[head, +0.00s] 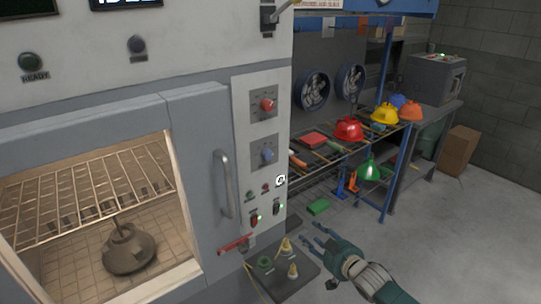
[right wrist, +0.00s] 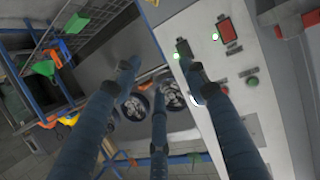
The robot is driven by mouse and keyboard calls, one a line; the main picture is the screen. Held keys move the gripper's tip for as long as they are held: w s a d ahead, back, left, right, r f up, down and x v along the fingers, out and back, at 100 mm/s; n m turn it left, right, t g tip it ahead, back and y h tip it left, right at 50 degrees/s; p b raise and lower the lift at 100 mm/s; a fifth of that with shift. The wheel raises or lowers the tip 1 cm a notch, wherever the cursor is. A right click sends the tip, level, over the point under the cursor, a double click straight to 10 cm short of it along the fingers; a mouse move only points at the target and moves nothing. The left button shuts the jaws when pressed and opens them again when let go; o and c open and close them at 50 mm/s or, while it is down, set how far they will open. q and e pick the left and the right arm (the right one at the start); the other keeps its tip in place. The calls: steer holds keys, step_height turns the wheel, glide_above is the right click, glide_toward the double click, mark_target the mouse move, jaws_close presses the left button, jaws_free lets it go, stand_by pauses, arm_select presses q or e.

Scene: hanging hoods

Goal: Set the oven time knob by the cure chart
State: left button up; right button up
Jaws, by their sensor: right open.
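The grey oven fills the left of the head view, with a pale control panel (head: 258,190) on its right side. A red knob (head: 267,104) sits on a dark plate above a blue knob (head: 267,154); their labels are too small to read, so I cannot tell which is time. My right gripper (head: 316,238) is open and empty, low and to the right of the panel, apart from both knobs. In the right wrist view its spread fingers (right wrist: 160,68) show in front of the panel's lower switches (right wrist: 224,30). The cure chart cannot be made out. My left gripper is not in view.
The oven door has a vertical handle (head: 223,184) and a window onto a rack. Small cones (head: 287,246) stand on a dark plate below the panel. A rack with coloured hoods (head: 349,128) stands to the right. Floor is clear at far right.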

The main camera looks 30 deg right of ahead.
steer(key=w+a+r+n+t+y, duration=0.1)
steer(key=w+r+t, duration=0.1)
steer(key=r, duration=0.6)
steer(key=w+a+r+t+y, duration=0.1)
steer(key=w+a+r, duration=0.1)
steer(key=r, duration=0.6)
steer(key=t+p, duration=0.1)
glide_toward(269, 156)
steer(key=shift+n+y, duration=0.4)
steer(key=w+p, duration=0.1)
steer(key=w, duration=0.2)
steer(key=w+p, duration=0.1)
steer(key=w, duration=0.3)
steer(key=shift+d+p, duration=0.2)
steer(key=shift+p, duration=0.15)
steer(key=shift+w+f, duration=0.15)
steer(key=shift+w, duration=0.3)
jaws_close()
